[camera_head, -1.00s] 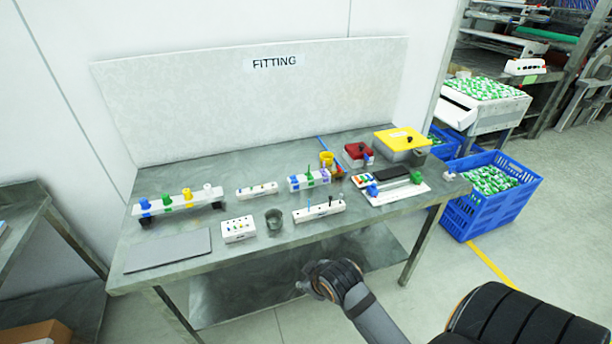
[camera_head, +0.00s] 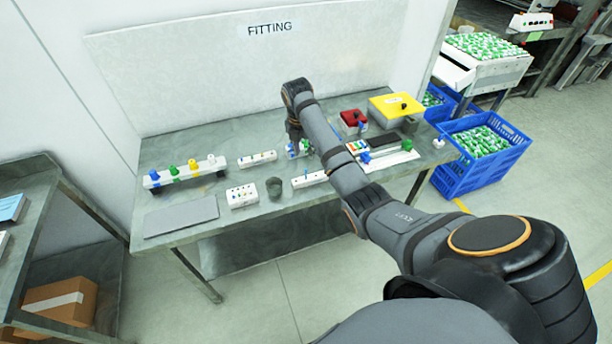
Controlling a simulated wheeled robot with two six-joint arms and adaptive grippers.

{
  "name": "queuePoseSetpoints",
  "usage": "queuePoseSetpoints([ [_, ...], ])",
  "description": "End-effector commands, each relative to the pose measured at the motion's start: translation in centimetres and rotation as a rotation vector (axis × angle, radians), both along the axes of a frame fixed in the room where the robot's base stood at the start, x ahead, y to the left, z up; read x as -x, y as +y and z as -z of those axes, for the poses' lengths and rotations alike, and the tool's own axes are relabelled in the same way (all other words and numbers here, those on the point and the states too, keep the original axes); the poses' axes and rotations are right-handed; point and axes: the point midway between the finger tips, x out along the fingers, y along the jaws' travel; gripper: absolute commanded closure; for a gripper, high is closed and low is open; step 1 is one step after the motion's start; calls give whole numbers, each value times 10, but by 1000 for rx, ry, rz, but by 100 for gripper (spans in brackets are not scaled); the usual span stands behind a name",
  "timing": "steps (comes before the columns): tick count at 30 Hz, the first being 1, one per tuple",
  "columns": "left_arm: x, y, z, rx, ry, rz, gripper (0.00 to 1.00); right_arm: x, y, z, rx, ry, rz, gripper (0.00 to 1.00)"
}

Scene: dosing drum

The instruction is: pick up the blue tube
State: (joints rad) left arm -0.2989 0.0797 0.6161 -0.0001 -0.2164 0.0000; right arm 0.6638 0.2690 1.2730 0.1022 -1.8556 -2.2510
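My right arm reaches across the workbench (camera_head: 245,222), and my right gripper (camera_head: 298,146) points down at a small white rack with blue and green parts (camera_head: 291,154). The gripper and forearm cover much of this rack. I cannot tell whether the fingers touch a tube or whether they are open or shut. A blue piece shows at the rack's left end, but it is too small to identify surely as the blue tube. Another blue-topped piece (camera_head: 154,176) stands at the left end of a longer white rack (camera_head: 182,176). My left gripper is not in view.
A white box with small coloured parts (camera_head: 242,196), a dark cup (camera_head: 274,188) and a grey mat (camera_head: 181,216) lie at the front. A white block (camera_head: 257,158) is left of my gripper. Red (camera_head: 354,121) and yellow-topped (camera_head: 396,105) boxes stand at the back right.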

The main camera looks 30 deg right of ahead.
Motion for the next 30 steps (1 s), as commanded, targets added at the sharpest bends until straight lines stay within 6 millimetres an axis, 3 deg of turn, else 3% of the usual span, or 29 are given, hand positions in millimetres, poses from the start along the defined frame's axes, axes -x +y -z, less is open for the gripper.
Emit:
queuePoseSetpoints([
  [9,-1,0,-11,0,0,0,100,-3,-6,44,0,2,2,66],
  [17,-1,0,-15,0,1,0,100,-3,-7,57,0,0,3,66],
  [21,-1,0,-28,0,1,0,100,-3,-10,79,0,3,3,66],
  [24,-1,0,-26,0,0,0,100,-5,-12,96,-1,1,3,66],
  [30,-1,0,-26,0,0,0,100,-6,-13,105,1,-3,2,66],
])
